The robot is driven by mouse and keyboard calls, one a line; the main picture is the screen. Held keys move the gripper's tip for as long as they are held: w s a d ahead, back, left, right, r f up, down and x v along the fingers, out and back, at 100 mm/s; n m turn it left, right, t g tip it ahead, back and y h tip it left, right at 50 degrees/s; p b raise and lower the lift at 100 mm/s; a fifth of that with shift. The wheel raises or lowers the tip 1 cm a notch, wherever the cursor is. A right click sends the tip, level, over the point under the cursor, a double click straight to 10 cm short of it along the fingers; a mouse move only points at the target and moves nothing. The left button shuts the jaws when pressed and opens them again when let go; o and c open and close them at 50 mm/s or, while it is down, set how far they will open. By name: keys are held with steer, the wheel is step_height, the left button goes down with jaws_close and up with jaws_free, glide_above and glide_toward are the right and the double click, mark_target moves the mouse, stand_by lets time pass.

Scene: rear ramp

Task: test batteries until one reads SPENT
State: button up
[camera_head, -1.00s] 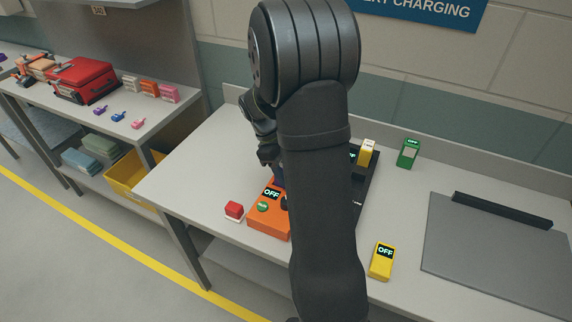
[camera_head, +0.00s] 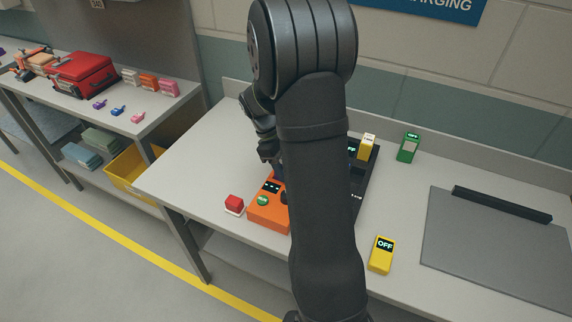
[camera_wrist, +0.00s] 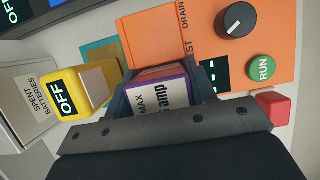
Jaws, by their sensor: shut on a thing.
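My gripper (camera_wrist: 162,95) is shut on a battery (camera_wrist: 163,98) with a purple-edged white label reading "MAX" and "amp". The battery is at the orange tester (camera_wrist: 155,38); I cannot tell whether it is fully seated. The tester's dark display (camera_wrist: 214,74) shows dashes, partly hidden by a finger. Its green RUN button (camera_wrist: 262,68) and black knob (camera_wrist: 236,19) are visible. In the head view, my arm hides the battery and part of the tester (camera_head: 266,216). A grey container (camera_wrist: 32,92) in the wrist view is labelled "SPENT BATTERIES".
A red block (camera_head: 234,204) sits left of the tester. A yellow device (camera_head: 382,254) reads OFF at the front right; a green device (camera_head: 409,147) stands at the back. A black unit (camera_head: 369,181) and grey mat (camera_head: 490,245) lie right of my arm.

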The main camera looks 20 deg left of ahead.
steer(key=shift+f, duration=0.1)
steer(key=o, duration=1.3)
steer(key=v, duration=1.7)
steer(key=shift+r, duration=0.2)
steer(key=shift+a+f, duration=0.1)
steer(key=x, duration=1.7)
